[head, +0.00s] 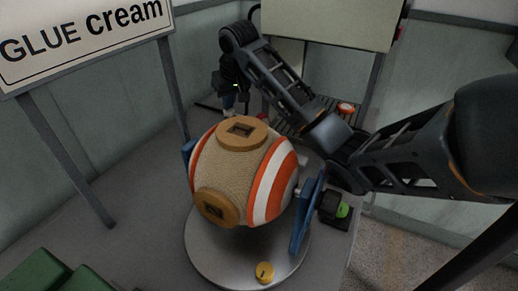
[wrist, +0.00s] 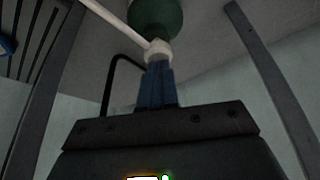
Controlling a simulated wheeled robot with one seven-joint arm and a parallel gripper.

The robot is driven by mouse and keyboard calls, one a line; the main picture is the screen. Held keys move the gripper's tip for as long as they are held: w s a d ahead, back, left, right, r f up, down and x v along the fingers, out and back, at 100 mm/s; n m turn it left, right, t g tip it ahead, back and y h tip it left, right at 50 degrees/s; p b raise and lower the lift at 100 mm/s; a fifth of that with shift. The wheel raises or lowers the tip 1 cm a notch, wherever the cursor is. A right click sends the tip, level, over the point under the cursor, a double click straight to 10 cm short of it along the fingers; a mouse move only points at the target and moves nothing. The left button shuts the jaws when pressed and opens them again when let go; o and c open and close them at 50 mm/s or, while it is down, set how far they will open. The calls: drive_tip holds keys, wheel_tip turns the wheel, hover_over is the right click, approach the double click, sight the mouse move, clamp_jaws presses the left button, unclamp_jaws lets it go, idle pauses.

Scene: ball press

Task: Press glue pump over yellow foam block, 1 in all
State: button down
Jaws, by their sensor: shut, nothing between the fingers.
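My gripper (head: 229,104) points down behind the ball. Its blue fingers (wrist: 160,82) are shut with nothing between them. Just beyond the fingertips in the wrist view is the glue pump's white head (wrist: 159,48), with a thin white spout (wrist: 115,17) running to the upper left and a green body (wrist: 156,16) behind. I cannot tell whether the fingertips touch the head. The pump is not clearly visible in the head view. A tan ball (head: 226,168) with orange and white stripes and slotted wooden discs sits on a round grey base. I cannot make out a yellow foam block.
A "GLUE cream" sign (head: 85,35) stands at the upper left. Blue brackets (head: 306,210) flank the ball. A yellow knob (head: 265,272) is on the base's front. Green pieces (head: 45,272) lie at the lower left. A slatted rack (head: 315,115) with an orange-white item is behind my arm.

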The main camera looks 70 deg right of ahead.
drive_tip(key=shift+f, duration=0.2)
drive_tip(key=shift+r+p, duration=1.2)
drive_tip(key=shift+r, duration=0.1)
wheel_tip(320, 180, up, 6)
drive_tip(key=p, duration=0.6)
idle(0.5)
